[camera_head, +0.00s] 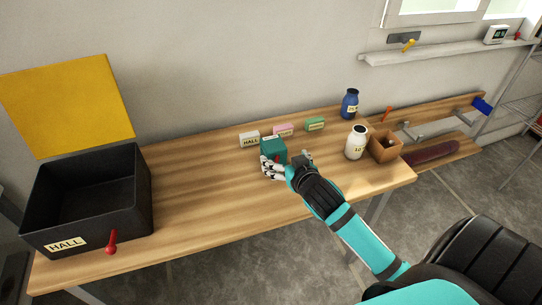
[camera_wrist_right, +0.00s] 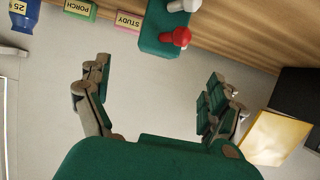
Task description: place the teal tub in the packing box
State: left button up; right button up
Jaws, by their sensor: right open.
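The teal tub (camera_head: 273,148) stands upright on the wooden table, beside several small labelled blocks. It shows in the right wrist view (camera_wrist_right: 160,38) with a red knob and a white one near its top edge. My right gripper (camera_head: 287,160) is at the tub's near side, with fingers spread apart. In the wrist view the open fingers (camera_wrist_right: 158,78) lie on either side of the tub's line, with nothing between them. A large black open box (camera_head: 85,200) labelled HALL stands at the table's left end; it looks like the packing box. My left gripper is out of view.
White HALL (camera_head: 249,139), pink STUDY (camera_head: 284,130) and green PORCH (camera_head: 315,124) blocks stand behind the tub. A white jar (camera_head: 356,142), blue bottle (camera_head: 350,103) and brown box (camera_head: 385,146) stand right. The table between is clear.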

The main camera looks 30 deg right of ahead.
aim_at(274, 144)
jog(key=x, duration=0.3)
jog(key=shift+w+d, duration=0.15)
jog(key=shift+w, duration=0.25)
jog(key=shift+x, duration=1.2)
jog(key=shift+w+f, duration=0.25)
jog(key=shift+w, duration=0.15)
jog(key=x, duration=0.4)
jog(key=shift+w+d+r, duration=0.1)
jog(key=shift+w+d, duration=0.1)
jog(key=shift+d, duration=0.2)
jog(key=shift+w, duration=0.25)
jog(key=c, duration=1)
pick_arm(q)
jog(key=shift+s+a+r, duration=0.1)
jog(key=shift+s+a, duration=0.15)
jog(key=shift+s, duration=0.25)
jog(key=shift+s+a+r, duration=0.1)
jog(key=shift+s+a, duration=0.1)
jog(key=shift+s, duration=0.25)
pick_arm(e)
jog(key=c, duration=0.4)
jog(key=shift+c, duration=0.2)
